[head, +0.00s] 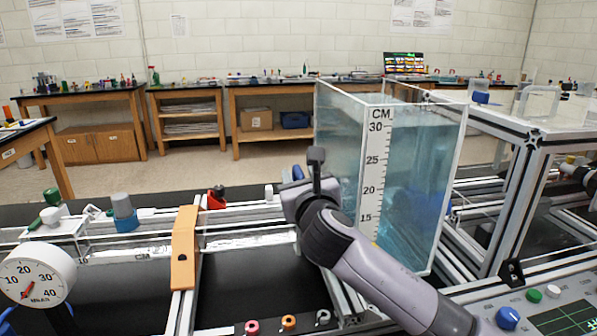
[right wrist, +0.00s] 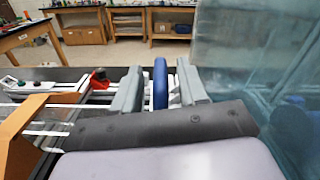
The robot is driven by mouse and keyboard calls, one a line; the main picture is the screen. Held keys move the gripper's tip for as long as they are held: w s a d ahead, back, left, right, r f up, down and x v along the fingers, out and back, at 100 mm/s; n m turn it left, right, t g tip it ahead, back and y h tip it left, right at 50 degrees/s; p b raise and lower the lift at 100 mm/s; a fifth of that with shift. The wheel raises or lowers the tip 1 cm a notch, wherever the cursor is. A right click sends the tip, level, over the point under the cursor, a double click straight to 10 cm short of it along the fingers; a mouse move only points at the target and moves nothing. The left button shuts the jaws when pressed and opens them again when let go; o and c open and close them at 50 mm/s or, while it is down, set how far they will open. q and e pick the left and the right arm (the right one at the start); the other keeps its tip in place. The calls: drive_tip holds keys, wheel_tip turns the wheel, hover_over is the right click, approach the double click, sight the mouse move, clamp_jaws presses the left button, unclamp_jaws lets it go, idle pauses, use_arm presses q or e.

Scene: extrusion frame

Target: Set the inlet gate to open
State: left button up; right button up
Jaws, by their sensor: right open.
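A blue upright handle (right wrist: 160,84) stands between the two grey fingers of my right gripper (right wrist: 159,68) in the right wrist view. Narrow gaps show on both sides of it, so the fingers are around it but not closed on it. In the head view only a small bit of blue (head: 298,173) shows behind my right gripper (head: 305,183), beside the left wall of the water tank (head: 341,140). I cannot tell for sure that this handle belongs to the inlet gate, or its setting. My left gripper is not in view.
The clear tank with a CM scale stands close right of my right arm. An orange bracket (head: 184,250), a round gauge (head: 35,280) and a red-and-black part (head: 217,197) lie left along the frame. A control panel (head: 550,305) is at lower right.

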drive_tip(key=shift+w+a, duration=0.2)
drive_tip(key=shift+w, duration=0.8)
